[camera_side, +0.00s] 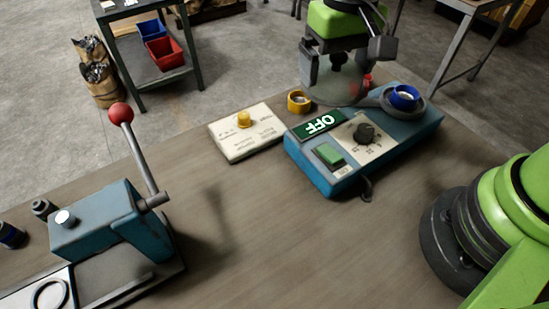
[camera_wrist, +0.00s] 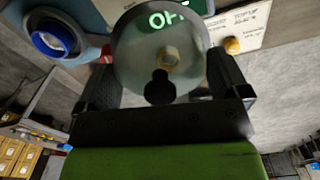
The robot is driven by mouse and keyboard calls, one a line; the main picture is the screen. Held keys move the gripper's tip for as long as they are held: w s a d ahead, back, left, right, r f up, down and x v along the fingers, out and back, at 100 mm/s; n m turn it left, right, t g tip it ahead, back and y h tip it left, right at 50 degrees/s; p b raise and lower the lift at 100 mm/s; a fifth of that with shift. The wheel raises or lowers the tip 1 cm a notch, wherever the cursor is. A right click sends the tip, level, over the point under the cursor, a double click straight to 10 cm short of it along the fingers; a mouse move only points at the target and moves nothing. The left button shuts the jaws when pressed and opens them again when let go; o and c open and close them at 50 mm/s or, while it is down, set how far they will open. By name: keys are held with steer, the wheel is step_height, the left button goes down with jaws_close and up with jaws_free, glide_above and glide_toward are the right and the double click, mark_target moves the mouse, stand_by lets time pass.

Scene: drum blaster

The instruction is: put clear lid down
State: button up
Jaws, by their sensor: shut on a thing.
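My gripper (camera_side: 338,72) points down over the far edge of the blue machine (camera_side: 405,136). It is shut on the clear lid (camera_side: 326,90), a round see-through disc with a black knob. In the wrist view the lid (camera_wrist: 135,62) lies between the two dark fingers of my gripper (camera_wrist: 160,75), its black knob (camera_wrist: 159,88) near the palm. A lit green OFF sign (camera_wrist: 165,18) shows through it. A grey ring with a blue collar (camera_side: 404,96) sits on the machine to the right of the lid. I cannot tell whether the lid touches anything below.
The machine has an OFF display (camera_side: 318,125), a black dial (camera_side: 364,133) and a green button (camera_side: 329,154). A yellow ring (camera_side: 299,102) and a pale plate with a yellow knob (camera_side: 246,132) stand left. A lever press (camera_side: 100,220) occupies the near left. The middle tabletop is clear.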

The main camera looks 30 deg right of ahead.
steer(key=s+a+f+n, duration=0.2)
steer(key=a, duration=0.5)
steer(key=s+a+f+n, duration=0.1)
steer(key=s+a+n, duration=0.1)
steer(key=a, duration=0.5)
steer(key=f, duration=0.5)
steer(key=shift+s+a+f, duration=0.2)
steer(key=shift+s+f, duration=0.05)
steer(key=shift+f, duration=2.45)
steer(key=shift+f, duration=0.1)
steer(key=o, duration=0.6)
step_height(320, 180, up, 12)
steer(key=shift+r, duration=0.2)
